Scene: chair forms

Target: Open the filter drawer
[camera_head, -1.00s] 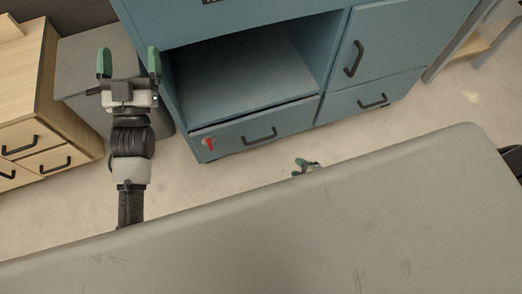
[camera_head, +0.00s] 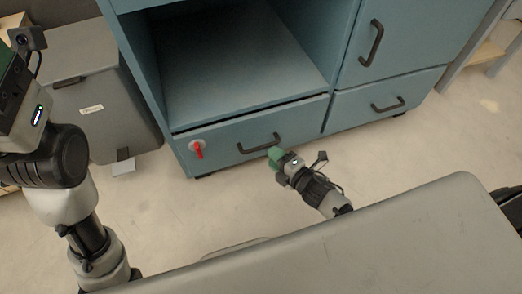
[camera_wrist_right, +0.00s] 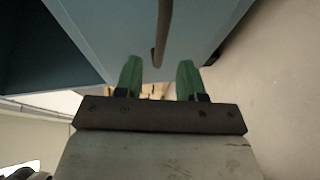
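The blue cabinet has a lower-left drawer (camera_head: 225,140) with a dark bar handle (camera_head: 259,144) and a red lever on a pale round mount (camera_head: 198,149) at its left. Which front is the filter drawer is not marked. My right gripper (camera_head: 274,156) is just below and in front of that handle. In the right wrist view, its green fingers (camera_wrist_right: 158,68) are spread apart, with a dark handle (camera_wrist_right: 163,32) ahead of the gap, not gripped. My left gripper (camera_head: 8,70) is cut off at the left edge, with only some green showing.
Above the drawer is an open compartment (camera_head: 235,65). To its right are a door (camera_head: 395,45) and another drawer (camera_head: 350,107). A grey bin (camera_head: 105,90) stands left of the cabinet. A grey surface (camera_head: 370,240) fills the foreground; pale floor lies between.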

